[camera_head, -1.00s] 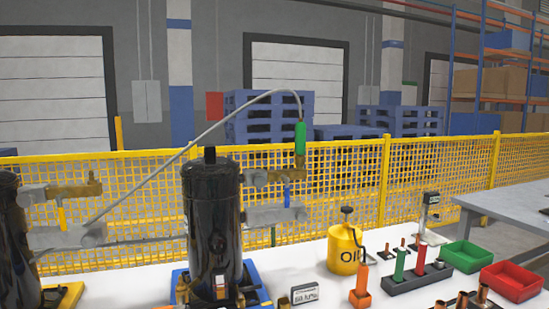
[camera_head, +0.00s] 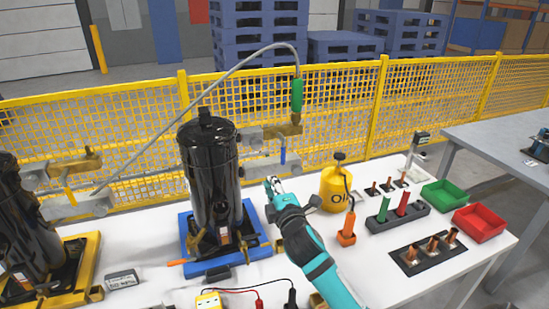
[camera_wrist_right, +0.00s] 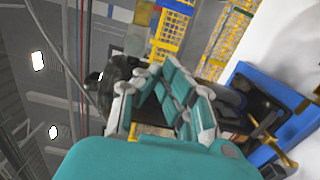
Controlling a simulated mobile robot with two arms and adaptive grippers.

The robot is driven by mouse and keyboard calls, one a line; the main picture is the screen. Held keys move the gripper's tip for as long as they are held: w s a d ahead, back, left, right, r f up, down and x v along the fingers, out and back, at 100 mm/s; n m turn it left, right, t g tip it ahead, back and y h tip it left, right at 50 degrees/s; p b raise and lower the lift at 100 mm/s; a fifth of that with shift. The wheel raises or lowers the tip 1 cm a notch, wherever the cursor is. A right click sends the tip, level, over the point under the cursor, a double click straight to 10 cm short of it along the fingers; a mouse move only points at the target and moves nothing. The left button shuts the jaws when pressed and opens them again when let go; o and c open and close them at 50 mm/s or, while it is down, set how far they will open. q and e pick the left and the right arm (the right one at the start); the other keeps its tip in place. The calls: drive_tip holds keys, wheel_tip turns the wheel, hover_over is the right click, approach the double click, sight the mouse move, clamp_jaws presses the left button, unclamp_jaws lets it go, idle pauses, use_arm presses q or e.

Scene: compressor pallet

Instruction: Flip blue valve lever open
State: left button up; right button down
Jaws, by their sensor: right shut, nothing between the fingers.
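The blue valve lever (camera_head: 283,156) hangs straight down from a brass valve (camera_head: 288,129) on the right side of the black compressor (camera_head: 211,172). A green-handled hose end (camera_head: 297,95) stands upright on that valve. My right gripper (camera_head: 271,183) is in front of the compressor's right side, below the lever and apart from it in the picture. Its fingers are shut and empty. In the right wrist view the fingers (camera_wrist_right: 165,75) point toward the dark compressor (camera_wrist_right: 122,68), and I cannot make out the lever there. My left gripper is out of view.
The compressor stands on a blue pallet (camera_head: 212,269). A second compressor on a yellow pallet (camera_head: 88,272) is at left. A yellow oil can (camera_head: 335,191), an orange-handled tool (camera_head: 347,228) and red and green bins stand right of my arm. A yellow mesh fence (camera_head: 335,110) runs behind.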

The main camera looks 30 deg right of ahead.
drive_tip(key=w+d+p, duration=0.3)
drive_tip(key=w+d, duration=0.3)
drive_tip(key=w, duration=0.3)
drive_tip(key=shift+w+d, duration=0.25)
drive_tip(key=shift+d, duration=0.1)
